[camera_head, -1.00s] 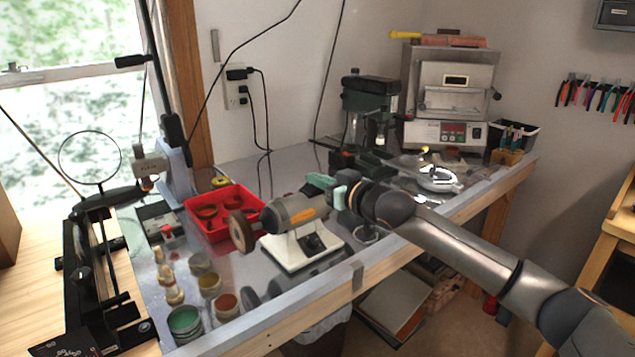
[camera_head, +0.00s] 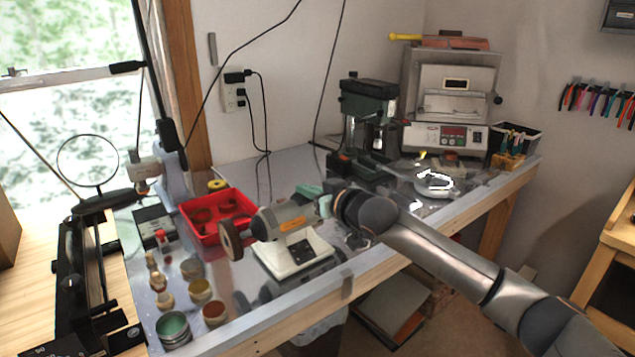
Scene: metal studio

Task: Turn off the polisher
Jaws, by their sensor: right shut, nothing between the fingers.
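The polisher (camera_head: 282,221) stands on the workbench, a grey motor body with an orange label and a brown wheel on its left end. Its white base (camera_head: 275,262) has a dark switch panel (camera_head: 300,249) on the front. My right gripper (camera_head: 322,206) is at the right end of the motor body, above and right of the switch panel. It is shut and empty. I cannot tell whether it touches the motor body. The switch position is too small to read. My left gripper is out of view.
A red tray (camera_head: 220,232) is behind the polisher on the left. Several small jars (camera_head: 172,328) stand at the front left. A dark green drill press (camera_head: 370,105) and a grey kiln (camera_head: 452,85) stand at the back right. The bench's front edge (camera_head: 345,288) runs beneath my right arm.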

